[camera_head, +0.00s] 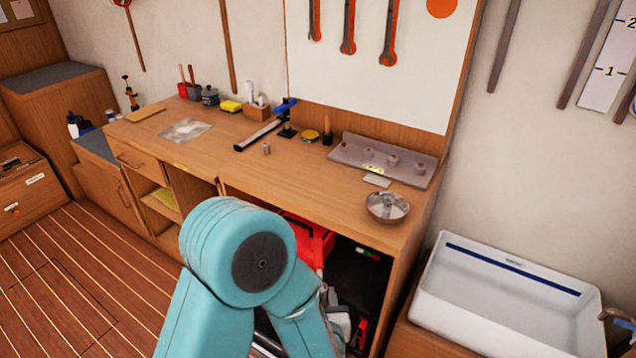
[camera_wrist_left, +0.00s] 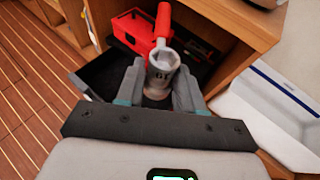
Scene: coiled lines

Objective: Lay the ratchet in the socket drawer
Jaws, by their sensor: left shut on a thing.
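My left gripper (camera_wrist_left: 159,76) is shut on a grey metal tool head, and a red handle extends away from it; I take this to be the ratchet (camera_wrist_left: 162,58). In the head view my left gripper (camera_head: 338,318) shows only partly behind my teal arm, in front of the bench's open bay. Beyond and below the ratchet is a red toolbox (camera_wrist_left: 131,28), also in the head view (camera_head: 312,238). A dark open tray (camera_wrist_left: 98,76), perhaps the socket drawer, lies below the gripper; its contents are mostly hidden.
The wooden bench top (camera_head: 290,185) carries a metal bowl (camera_head: 388,207) near its front right edge and a grey socket rail (camera_head: 385,160) at the back. A white sink (camera_head: 500,300) stands at right. Plank floor is clear at left.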

